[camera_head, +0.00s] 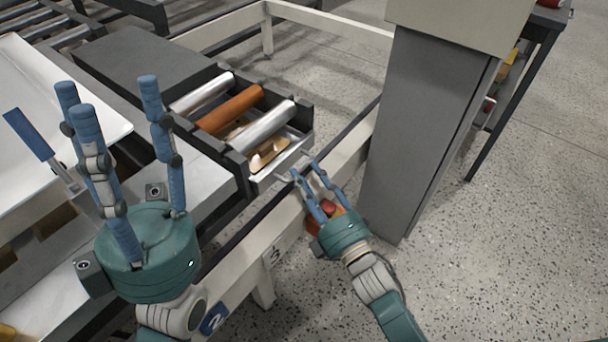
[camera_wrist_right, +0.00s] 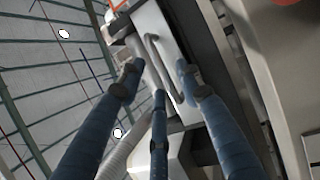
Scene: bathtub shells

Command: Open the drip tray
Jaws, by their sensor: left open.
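The drip tray (camera_head: 284,164) is a shallow metal tray under the roller unit, with its light front at the unit's near end. A thin bar handle sits on its front, and in the right wrist view this grey handle (camera_wrist_right: 157,62) lies ahead, between the spread fingers. My right gripper (camera_head: 302,172) is open, its blue fingertips close to the handle; I cannot tell whether they touch it. My left gripper (camera_head: 108,95) is open and empty, fingers pointing up, over the left side and away from the tray.
The roller unit holds silver and orange rollers (camera_head: 230,108). A white tub shell (camera_head: 40,80) is at the left. A grey column (camera_head: 425,120) stands right of the tray. A red button (camera_head: 328,207) shows behind my right gripper. Speckled floor (camera_head: 500,250) is clear at the right.

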